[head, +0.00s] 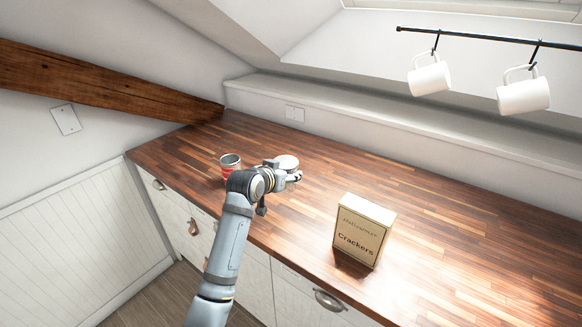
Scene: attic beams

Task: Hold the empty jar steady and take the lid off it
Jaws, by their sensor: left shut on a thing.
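My left gripper (293,178) is shut on the jar at the middle of the wooden counter, in the head view. The jar's pale, round lid (287,161) shows just above and behind the fingers and looks seated on top. The jar's body is mostly hidden behind my gripper and wrist, so I cannot see its inside. My right gripper is not in view.
A red tin (229,161) with a grey rim stands left of my wrist, close to it. A crackers box (364,230) stands upright to the right, near the front edge. The counter (440,230) is clear behind and right. White mugs (428,78) hang from a rail.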

